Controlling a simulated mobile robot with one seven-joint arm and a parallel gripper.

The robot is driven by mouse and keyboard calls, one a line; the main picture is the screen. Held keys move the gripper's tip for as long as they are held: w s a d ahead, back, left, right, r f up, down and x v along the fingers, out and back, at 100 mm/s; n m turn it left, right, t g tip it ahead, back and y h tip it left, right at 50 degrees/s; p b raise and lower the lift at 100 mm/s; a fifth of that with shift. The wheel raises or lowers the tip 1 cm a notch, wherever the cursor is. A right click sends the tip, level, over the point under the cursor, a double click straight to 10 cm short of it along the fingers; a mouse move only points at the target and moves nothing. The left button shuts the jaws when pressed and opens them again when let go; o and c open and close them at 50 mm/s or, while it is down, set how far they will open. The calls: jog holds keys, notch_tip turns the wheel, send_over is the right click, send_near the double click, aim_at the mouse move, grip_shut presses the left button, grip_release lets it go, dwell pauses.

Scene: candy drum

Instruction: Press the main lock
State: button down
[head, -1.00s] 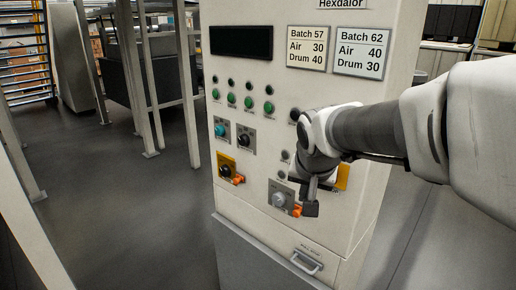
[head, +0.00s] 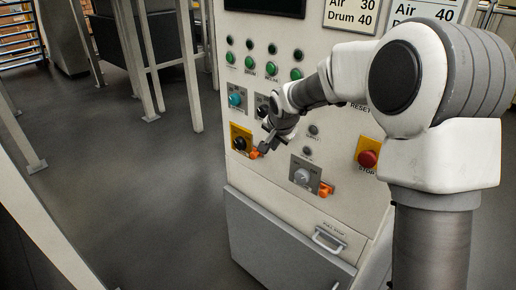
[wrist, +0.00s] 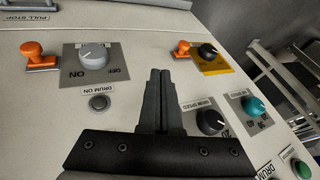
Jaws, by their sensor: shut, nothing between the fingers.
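On the cabinet front, a yellow plate (head: 233,131) carries a black knob (head: 239,144) with an orange lock piece (head: 255,154) at its lower right. The wrist view shows this orange piece (wrist: 182,48) beside the black knob (wrist: 208,51). A second orange lock piece (head: 326,190) sits beside a grey ON/OFF knob (head: 302,176); it also shows in the wrist view (wrist: 35,52). No label naming the main lock is readable. My gripper (head: 265,149) is shut and empty, its tips close to the orange piece by the black knob. I cannot tell whether they touch.
A teal knob (head: 236,99) and a black speed knob (wrist: 210,122) sit near my gripper. A red stop button (head: 367,158) is on the right. A handle (head: 328,239) is low on the cabinet. Open floor (head: 150,200) lies to the left.

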aim_at(255, 154)
jog(key=shift+w+a+f, duration=0.2)
jog(key=shift+w+a, duration=0.05)
jog(key=shift+w, duration=0.1)
jog(key=w+a+f, duration=0.4)
jog(key=w+f, duration=0.3)
jog(key=f, duration=0.2)
jog(key=shift+w+f+p, duration=0.2)
jog(key=shift+w+p, duration=0.1)
jog(key=shift+p, duration=0.15)
jog(key=shift+a, duration=0.1)
